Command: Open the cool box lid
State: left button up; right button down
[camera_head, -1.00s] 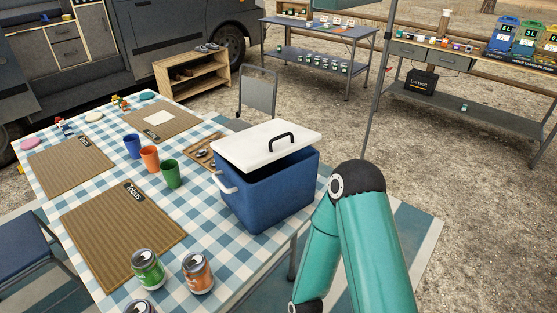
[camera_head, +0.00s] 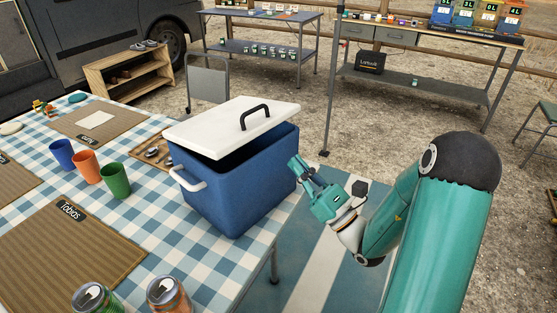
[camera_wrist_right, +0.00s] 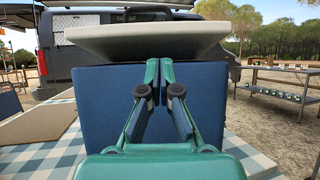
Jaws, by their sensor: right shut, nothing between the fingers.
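The cool box (camera_head: 238,188) stands on the table's right end, a blue body with a white side handle. Its white lid (camera_head: 225,125), with a black handle (camera_head: 254,117) on top, sits askew, with a dark gap under its near and right edges. My right gripper (camera_head: 294,162) is shut and empty, its tips beside the box's right side, below lid height. In the right wrist view the shut fingertips (camera_wrist_right: 160,75) point at the blue wall (camera_wrist_right: 105,110), just under the overhanging lid (camera_wrist_right: 145,40). I cannot tell whether they touch. My left gripper is not in view.
Orange (camera_head: 86,167), blue and green cups stand left of the box. A wooden tray (camera_head: 150,152) lies behind them. Cans (camera_head: 168,298) stand at the near edge. A grey chair (camera_head: 208,80) is behind the table. The ground right of the table is open around a thin pole (camera_head: 333,90).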

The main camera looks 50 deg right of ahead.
aim_at(267, 148)
jog(key=x, duration=0.3)
jog(key=p+x, duration=0.1)
jog(key=x, duration=0.2)
jog(key=a+x, duration=0.1)
jog(key=x, duration=0.2)
jog(key=shift+w, duration=0.4)
